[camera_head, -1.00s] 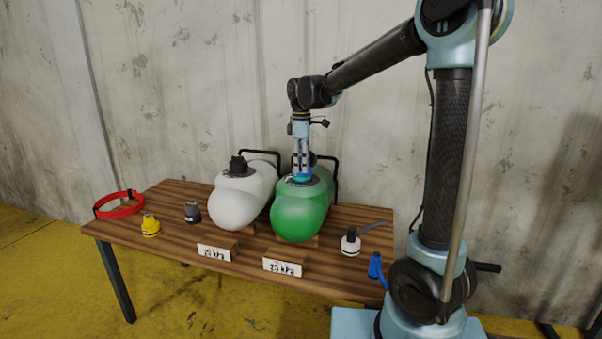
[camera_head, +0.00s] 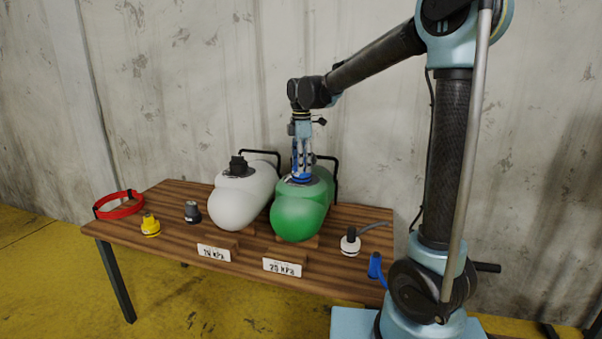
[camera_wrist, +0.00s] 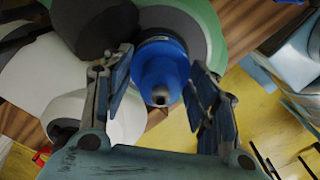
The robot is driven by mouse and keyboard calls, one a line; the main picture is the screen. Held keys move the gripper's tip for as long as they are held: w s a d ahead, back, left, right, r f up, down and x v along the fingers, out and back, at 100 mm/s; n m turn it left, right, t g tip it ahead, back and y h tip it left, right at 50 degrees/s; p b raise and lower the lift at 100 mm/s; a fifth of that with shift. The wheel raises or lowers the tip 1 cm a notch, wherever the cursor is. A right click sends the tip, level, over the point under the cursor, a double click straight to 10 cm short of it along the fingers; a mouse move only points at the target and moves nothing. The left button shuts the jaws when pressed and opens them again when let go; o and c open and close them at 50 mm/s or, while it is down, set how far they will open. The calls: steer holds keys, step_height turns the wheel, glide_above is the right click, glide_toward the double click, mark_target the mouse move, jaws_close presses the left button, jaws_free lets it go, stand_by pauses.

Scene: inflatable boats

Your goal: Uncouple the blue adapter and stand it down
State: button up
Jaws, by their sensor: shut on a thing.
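The blue adapter (camera_head: 301,179) is on top of the green inflatable tube (camera_head: 301,213), at its dark round valve patch. In the wrist view the adapter (camera_wrist: 160,72) is a blue round body with a hollow end towards the camera. My gripper (camera_head: 301,173) points straight down over the green tube. Its two fingers are on either side of the adapter, and it is shut on it. I cannot tell whether the adapter is still joined to the valve, because its underside is hidden.
A white tube (camera_head: 236,205) with a black fitting (camera_head: 238,166) lies left of the green one. The wooden table (camera_head: 180,255) also holds a yellow cap (camera_head: 150,226), a grey cap (camera_head: 192,212), a red ring (camera_head: 119,205), a white-and-black fitting (camera_head: 350,243) and two kPa signs (camera_head: 282,268).

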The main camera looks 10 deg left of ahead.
steer(key=shift+r, duration=0.7)
stand_by(0.9)
steer(key=shift+r, duration=2.2)
